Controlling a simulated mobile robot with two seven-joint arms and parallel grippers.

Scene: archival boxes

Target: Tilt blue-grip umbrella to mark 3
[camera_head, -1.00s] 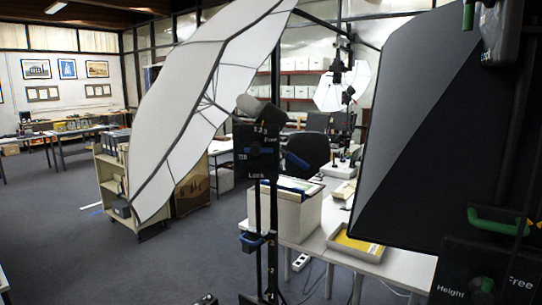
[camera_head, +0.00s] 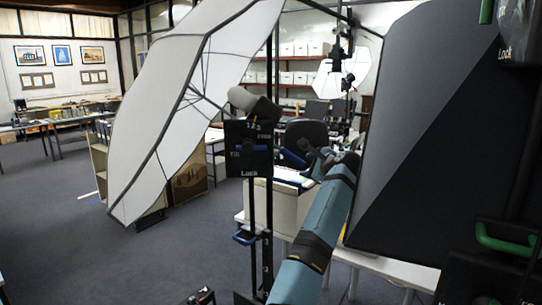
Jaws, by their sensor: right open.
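The white umbrella (camera_head: 178,105) fills the left of the head view, tilted on a black stand (camera_head: 267,225). Its tilt head (camera_head: 249,148) carries the marks 1, 2, 3, "Free" and "Lock", with a blue lever on its face. A grey knob (camera_head: 250,104) sits above it, partly beside the marks; I cannot tell which mark is set. A blue grip (camera_head: 244,238) is lower on the stand. My right gripper (camera_head: 316,155) is open and empty, right of the tilt head and apart from it in the picture. My left gripper is not in view.
A large dark softbox (camera_head: 435,140) with a green grip (camera_head: 505,240) stands close on the right. A white table (camera_head: 385,268) with a box (camera_head: 275,205) is behind my right arm. A chair (camera_head: 306,135) stands farther back. Open floor lies to the left.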

